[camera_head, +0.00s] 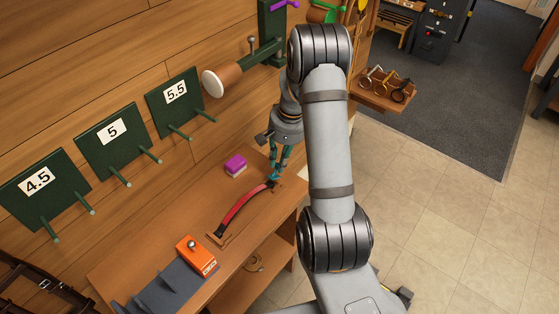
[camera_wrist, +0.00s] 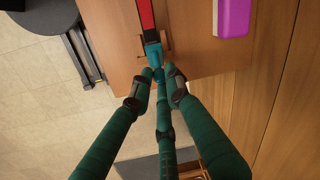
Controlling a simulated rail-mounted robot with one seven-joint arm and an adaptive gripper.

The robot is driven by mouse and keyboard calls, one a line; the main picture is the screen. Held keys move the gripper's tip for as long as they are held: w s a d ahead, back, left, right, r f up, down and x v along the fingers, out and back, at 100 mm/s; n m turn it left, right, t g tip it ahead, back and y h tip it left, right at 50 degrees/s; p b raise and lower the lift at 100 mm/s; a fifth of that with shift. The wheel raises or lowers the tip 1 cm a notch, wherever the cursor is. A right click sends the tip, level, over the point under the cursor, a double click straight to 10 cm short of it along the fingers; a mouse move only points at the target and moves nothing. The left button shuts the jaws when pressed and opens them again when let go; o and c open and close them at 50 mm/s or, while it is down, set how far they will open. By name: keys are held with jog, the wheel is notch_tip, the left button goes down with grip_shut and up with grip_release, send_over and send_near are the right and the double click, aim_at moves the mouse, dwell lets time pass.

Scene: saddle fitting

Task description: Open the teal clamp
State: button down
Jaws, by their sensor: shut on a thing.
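The teal clamp (camera_wrist: 152,52) sits at the end of a red curved strip on the wooden bench, near the bench's edge. In the head view the clamp (camera_head: 276,180) is small and partly hidden by the fingers. My gripper (camera_wrist: 160,76) has dark green fingers that come together at the clamp's near end. It is shut on the clamp, on a small teal part that is mostly hidden between the fingertips. In the head view my gripper (camera_head: 278,170) points down at the far end of the red strip.
The red strip (camera_head: 243,207) lies on a wooden base on the bench. A purple block (camera_head: 235,165) is close beside it. An orange block (camera_head: 196,255) and a grey stand (camera_head: 170,289) are nearer. Green numbered boards (camera_head: 112,135) with pegs hang on the wall. A brown-and-white cylinder (camera_head: 220,80) juts out above.

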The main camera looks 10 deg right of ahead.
dwell(0.3)
jog(key=shift+w+d+g+y+p, duration=0.55)
jog(key=shift+d+g+y+p, duration=0.2)
jog(key=shift+y+p, duration=0.5)
jog(key=shift+w+d+f+g+y, duration=0.2)
jog(key=shift+d+f+g+y, duration=0.1)
jog(key=shift+g+y, duration=0.35)
jog(key=shift+w+d+f+g+y, duration=0.2)
jog(key=shift+d+f+g+y, duration=0.15)
jog(key=shift+y, duration=0.35)
jog(key=shift+a+r, duration=0.1)
jog(key=c, duration=1.7)
grip_release()
jog(key=shift+v, duration=3.7)
